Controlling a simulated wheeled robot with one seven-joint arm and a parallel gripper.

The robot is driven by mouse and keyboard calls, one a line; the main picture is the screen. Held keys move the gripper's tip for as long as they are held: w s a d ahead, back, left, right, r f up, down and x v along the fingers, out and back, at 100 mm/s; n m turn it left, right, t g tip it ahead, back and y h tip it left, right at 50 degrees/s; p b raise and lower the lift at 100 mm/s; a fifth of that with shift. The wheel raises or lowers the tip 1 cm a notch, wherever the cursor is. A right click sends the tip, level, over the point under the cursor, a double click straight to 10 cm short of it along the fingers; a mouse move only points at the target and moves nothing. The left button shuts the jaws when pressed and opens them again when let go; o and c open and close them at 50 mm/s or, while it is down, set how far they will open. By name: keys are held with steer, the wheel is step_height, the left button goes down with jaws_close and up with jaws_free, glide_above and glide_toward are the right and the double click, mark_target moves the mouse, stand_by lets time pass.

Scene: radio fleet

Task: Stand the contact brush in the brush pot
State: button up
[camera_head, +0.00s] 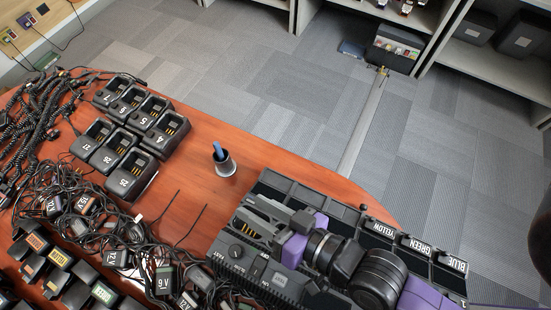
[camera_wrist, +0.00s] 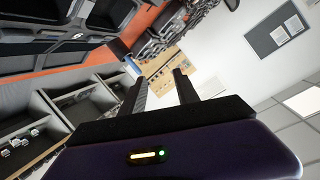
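The brush pot (camera_head: 226,166) is a small dark cup with a pale rim, upright on the red-brown table. A blue handle (camera_head: 218,150), apparently the contact brush, sticks up out of it, tilted toward the rim. Its lower end is hidden inside the pot. My gripper (camera_head: 257,222) is to the lower right of the pot, above the black labelled rack, and apart from both pot and brush. In the wrist view its two fingers (camera_wrist: 160,78) are spread with nothing between them.
Radio chargers (camera_head: 132,172) stand left of the pot. Tangled cables (camera_head: 130,225) and radio batteries (camera_head: 165,280) cover the table's lower left. The black rack (camera_head: 290,187) with YELLOW, GREEN and BLUE labels lies under my arm. Bare table (camera_head: 185,205) surrounds the pot.

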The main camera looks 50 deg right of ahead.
steer(key=s+d+r+n+h, duration=0.1)
steer(key=s+d+r+n, duration=0.4)
steer(key=s, duration=0.5)
steer(key=shift+s+d, duration=0.2)
steer(key=shift+d, duration=0.95)
